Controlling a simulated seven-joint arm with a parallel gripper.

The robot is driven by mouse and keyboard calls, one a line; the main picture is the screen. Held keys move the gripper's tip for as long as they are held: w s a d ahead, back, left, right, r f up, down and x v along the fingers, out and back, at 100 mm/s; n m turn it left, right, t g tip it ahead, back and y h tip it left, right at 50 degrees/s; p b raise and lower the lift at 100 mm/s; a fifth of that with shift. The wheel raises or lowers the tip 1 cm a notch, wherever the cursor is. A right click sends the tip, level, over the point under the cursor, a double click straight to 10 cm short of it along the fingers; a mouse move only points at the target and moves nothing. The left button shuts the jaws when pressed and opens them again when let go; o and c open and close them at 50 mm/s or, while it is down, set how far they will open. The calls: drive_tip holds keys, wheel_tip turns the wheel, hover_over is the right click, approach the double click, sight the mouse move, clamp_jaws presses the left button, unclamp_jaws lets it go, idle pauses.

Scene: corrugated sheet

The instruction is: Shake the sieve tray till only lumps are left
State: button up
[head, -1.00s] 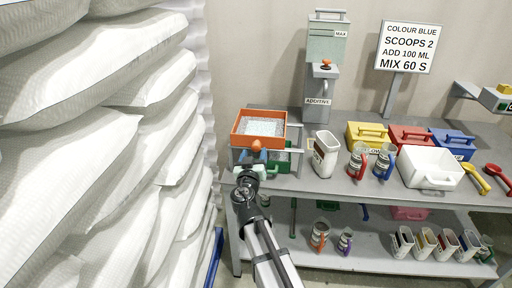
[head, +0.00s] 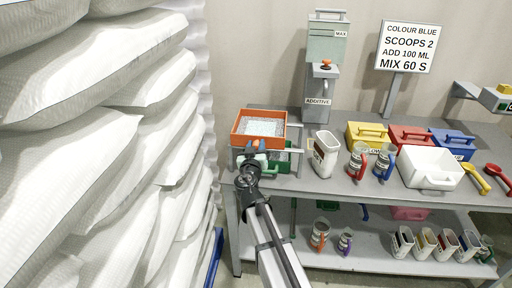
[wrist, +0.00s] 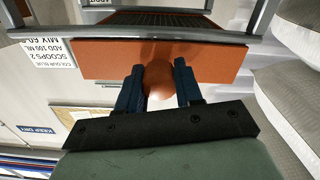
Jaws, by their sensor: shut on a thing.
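The orange sieve tray (head: 258,141) sits at the left end of the bench on a grey frame, with pale granular material on its mesh (head: 262,127). My gripper (head: 256,150) is at the tray's front side. In the wrist view my gripper (wrist: 159,88) has its two dark blue fingers on either side of a round orange knob (wrist: 159,80) on the tray's orange front wall (wrist: 215,62). It is shut on that knob. Whether lumps are among the material is too small to tell.
Stacked white sacks (head: 90,150) fill the left side close to my arm. A white jug (head: 325,155) stands right of the tray. The grey additive dispenser (head: 322,75) stands behind. Yellow, red and blue bins (head: 455,143) are farther right.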

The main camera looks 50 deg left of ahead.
sight(275, 143)
clamp_jaws()
drive_tip(key=shift+w+d, duration=2.25)
drive_tip(key=shift+d, duration=0.05)
drive_tip(key=shift+o, duration=1.8)
unclamp_jaws()
drive_tip(key=shift+w+d, duration=0.1)
drive_tip(key=shift+o, duration=1.3)
drive_tip(key=shift+s, duration=0.2)
drive_tip(key=v, duration=1.3)
drive_tip(key=shift+s+d, duration=0.15)
drive_tip(key=shift+d, duration=0.05)
